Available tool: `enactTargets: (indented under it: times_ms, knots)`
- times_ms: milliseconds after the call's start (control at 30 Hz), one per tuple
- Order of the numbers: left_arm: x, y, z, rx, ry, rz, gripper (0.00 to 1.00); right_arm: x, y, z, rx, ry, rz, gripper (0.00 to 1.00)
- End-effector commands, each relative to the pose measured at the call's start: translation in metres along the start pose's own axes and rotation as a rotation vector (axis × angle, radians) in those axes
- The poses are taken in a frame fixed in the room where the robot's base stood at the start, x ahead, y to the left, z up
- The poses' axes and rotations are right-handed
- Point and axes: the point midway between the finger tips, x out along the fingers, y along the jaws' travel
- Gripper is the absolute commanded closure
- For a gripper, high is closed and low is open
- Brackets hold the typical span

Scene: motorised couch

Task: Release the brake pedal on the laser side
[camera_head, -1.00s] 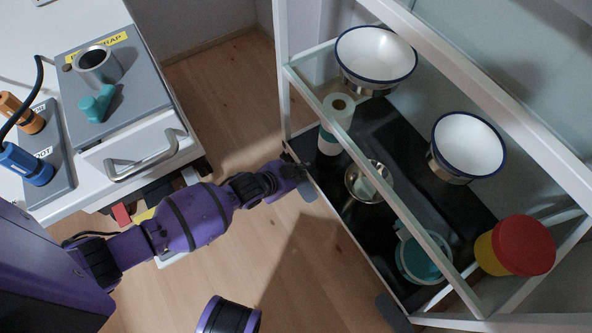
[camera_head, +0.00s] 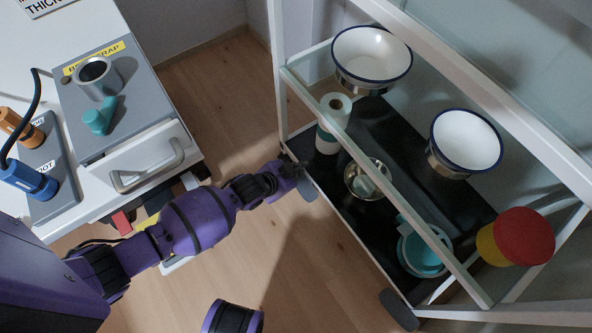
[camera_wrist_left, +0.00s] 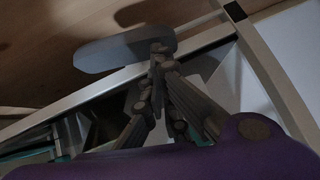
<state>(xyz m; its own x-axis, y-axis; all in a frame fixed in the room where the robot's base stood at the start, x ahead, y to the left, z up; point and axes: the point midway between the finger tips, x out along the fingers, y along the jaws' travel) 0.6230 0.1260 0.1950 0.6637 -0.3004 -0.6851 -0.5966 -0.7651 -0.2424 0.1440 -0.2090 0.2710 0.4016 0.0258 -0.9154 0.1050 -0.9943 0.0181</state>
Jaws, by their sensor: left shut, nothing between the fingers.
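A grey flat brake pedal (camera_head: 307,189) juts out at the left corner of the trolley's lower frame. It also shows in the left wrist view as a rounded grey plate (camera_wrist_left: 115,50) beside the metal rail. A second grey pedal (camera_head: 398,310) is at the trolley's near corner. My left gripper (camera_head: 297,170) is shut and empty, right at the far end of the first pedal. In the left wrist view its fingertips (camera_wrist_left: 160,52) overlap the pedal's end; I cannot tell whether they touch. My right gripper is out of view.
White bowls and a red-lidded tub (camera_head: 523,235) are at the right. A counter with a drawer (camera_head: 150,155) stands left. Wooden floor lies between.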

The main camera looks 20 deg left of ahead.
Motion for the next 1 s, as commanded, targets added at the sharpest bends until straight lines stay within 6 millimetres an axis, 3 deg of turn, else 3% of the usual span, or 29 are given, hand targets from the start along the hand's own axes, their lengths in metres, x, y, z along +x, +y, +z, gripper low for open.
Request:
enactTargets:
  times_ms: [1000]
  knots:
    - [0.0084, -0.0086, 0.0070, 0.000, -0.002, 0.000, 1.00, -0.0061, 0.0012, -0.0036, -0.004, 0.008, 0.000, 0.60]
